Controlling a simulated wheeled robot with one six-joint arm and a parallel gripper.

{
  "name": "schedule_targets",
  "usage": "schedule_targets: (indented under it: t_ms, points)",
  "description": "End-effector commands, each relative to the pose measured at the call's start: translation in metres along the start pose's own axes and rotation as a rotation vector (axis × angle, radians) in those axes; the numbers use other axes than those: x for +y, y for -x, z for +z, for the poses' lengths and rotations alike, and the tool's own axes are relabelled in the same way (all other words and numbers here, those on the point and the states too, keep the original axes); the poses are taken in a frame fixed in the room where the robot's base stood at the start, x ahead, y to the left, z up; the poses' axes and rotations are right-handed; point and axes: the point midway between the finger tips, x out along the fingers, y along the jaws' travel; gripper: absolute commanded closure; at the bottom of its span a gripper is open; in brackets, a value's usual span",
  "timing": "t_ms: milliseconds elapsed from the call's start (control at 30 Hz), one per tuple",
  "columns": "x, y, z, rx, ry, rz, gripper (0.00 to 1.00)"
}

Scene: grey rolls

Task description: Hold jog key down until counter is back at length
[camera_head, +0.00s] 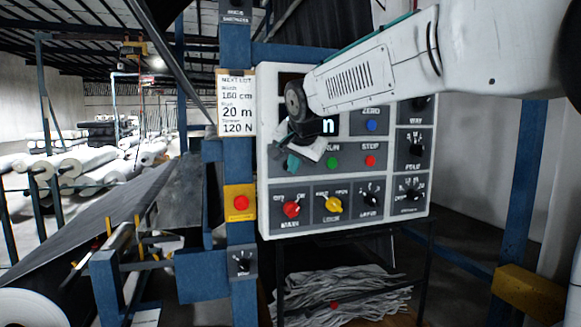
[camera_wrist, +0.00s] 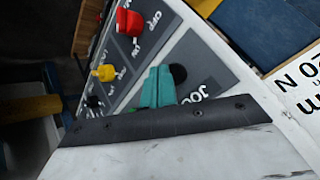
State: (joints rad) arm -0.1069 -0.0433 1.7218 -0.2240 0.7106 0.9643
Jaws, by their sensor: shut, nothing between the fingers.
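My gripper (camera_head: 292,163) is in front of the left part of the white control panel (camera_head: 263,205), its teal fingers shut and empty. In the wrist view the teal fingers (camera_wrist: 156,88) are right beside the round black jog key (camera_wrist: 179,73), above the JOG label (camera_wrist: 197,92). I cannot tell whether they touch the key or press it. In the head view my arm and gripper hide the jog key.
Green RUN (camera_head: 333,162), red STOP (camera_head: 370,160) and blue ZERO (camera_head: 371,125) buttons are close by. Below are the red main switch (camera_head: 291,209) and yellow knob (camera_head: 333,204). A lot card (camera_head: 237,103) reads 160 cm, 20 m, 120 N. A red button on yellow (camera_head: 240,202) is left.

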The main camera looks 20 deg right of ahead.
Motion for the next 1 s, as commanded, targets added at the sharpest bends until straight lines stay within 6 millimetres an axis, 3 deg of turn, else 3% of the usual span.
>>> schedule_targets:
  t_ms: [1000]
  points:
    - [-0.0044,-0.0058,-0.0047,0.0,0.0,0.0,1.0]
